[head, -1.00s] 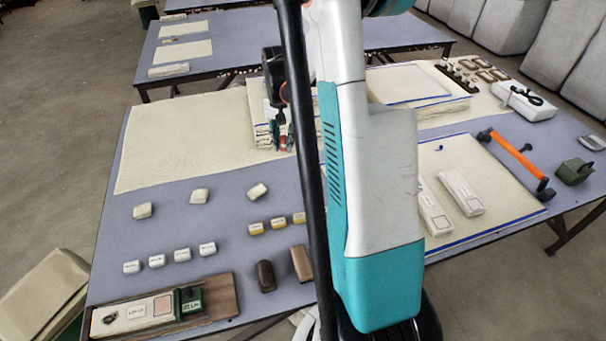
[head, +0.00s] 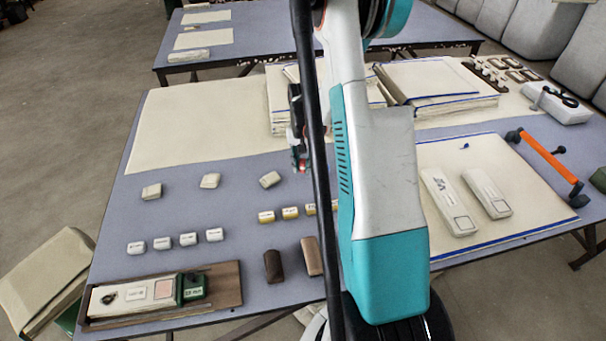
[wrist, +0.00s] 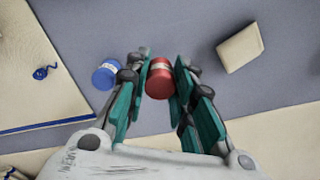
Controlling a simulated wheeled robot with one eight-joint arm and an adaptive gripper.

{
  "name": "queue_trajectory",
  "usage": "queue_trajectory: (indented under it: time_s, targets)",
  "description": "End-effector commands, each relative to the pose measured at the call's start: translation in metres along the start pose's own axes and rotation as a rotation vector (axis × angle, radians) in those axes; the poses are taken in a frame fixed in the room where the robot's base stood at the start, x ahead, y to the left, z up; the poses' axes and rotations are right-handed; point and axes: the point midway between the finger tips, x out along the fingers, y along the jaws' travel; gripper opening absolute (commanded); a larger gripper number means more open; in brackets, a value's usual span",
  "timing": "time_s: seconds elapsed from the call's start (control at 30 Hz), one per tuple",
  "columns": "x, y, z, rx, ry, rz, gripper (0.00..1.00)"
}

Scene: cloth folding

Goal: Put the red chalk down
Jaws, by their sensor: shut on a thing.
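The red chalk (wrist: 160,78) is a short red cylinder with a pale band. In the wrist view it sits between the teal fingers of my gripper (wrist: 161,72), which is shut on it. In the head view my gripper (head: 299,160) hangs in front of the cloth stack, over the blue-grey table (head: 230,170), with a small red bit of the chalk (head: 303,168) showing at its tips. My arm and a dark pole hide part of that area. Whether the chalk touches the table I cannot tell. A blue chalk-like cylinder (wrist: 105,75) lies just left of the fingers.
A pale block (wrist: 240,47) lies right of the fingers. Cloth stacks (head: 440,85) stand behind. A blue-edged cloth (head: 520,210) with two white boxes and an orange-handled tool (head: 548,165) are at right. Several small labelled blocks and a wooden tray (head: 225,285) lie in front.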

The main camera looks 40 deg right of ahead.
Motion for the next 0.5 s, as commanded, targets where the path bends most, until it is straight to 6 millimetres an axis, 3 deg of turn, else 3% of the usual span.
queue_trajectory:
  time_s: [0.3, 0.5]
  targets:
    - [0.041, 0.0, 0.0, 0.0, 0.0, 0.0, 0.0]
    - [0.04, 0.0, 0.0, 0.0, 0.0, 0.0, 0.0]
